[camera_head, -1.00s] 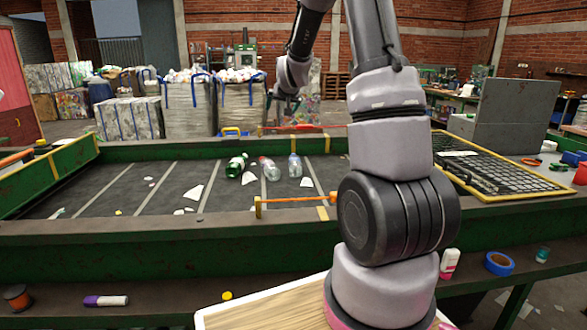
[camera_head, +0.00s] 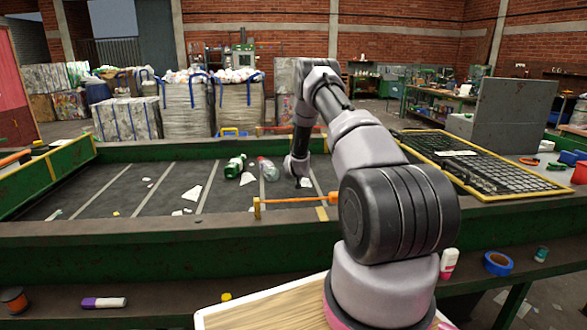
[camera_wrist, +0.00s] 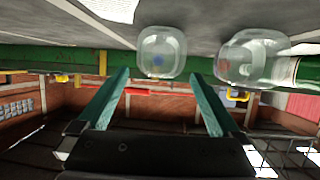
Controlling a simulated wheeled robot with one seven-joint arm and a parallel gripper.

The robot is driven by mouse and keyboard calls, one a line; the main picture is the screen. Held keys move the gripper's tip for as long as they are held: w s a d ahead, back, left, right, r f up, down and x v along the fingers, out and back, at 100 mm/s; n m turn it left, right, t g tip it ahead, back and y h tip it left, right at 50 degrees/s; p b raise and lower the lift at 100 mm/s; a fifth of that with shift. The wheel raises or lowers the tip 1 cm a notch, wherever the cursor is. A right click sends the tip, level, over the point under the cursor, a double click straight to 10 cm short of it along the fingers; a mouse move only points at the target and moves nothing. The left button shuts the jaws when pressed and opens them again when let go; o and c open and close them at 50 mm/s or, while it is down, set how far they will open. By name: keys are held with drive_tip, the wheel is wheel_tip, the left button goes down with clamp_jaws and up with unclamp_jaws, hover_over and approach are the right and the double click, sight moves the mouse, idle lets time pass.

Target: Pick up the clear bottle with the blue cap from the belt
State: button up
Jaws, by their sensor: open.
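The clear bottle with the blue cap (camera_wrist: 162,52) shows end-on in the wrist view, with a blue spot visible through its clear body. It lies on the belt (camera_head: 130,190), which fills the top of that view. My gripper (camera_wrist: 158,76) is open, its two teal fingers apart and the bottle's image lying just beyond and between their tips. Whether they touch it cannot be told. In the head view my gripper (camera_head: 303,182) is low over the belt, and my arm hides the blue-capped bottle.
A second clear bottle (camera_head: 268,169) lies close to the left in the head view, with a green bottle (camera_head: 235,167) beyond it. White scraps (camera_head: 193,193) are scattered on the belt. An orange bar (camera_head: 300,199) crosses near the belt's front edge.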

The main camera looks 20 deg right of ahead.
drive_tip(key=shift+f+x, duration=0.2)
drive_tip(key=shift+x, duration=3.1)
drive_tip(key=shift+s, duration=0.1)
drive_tip(key=c, duration=1.2)
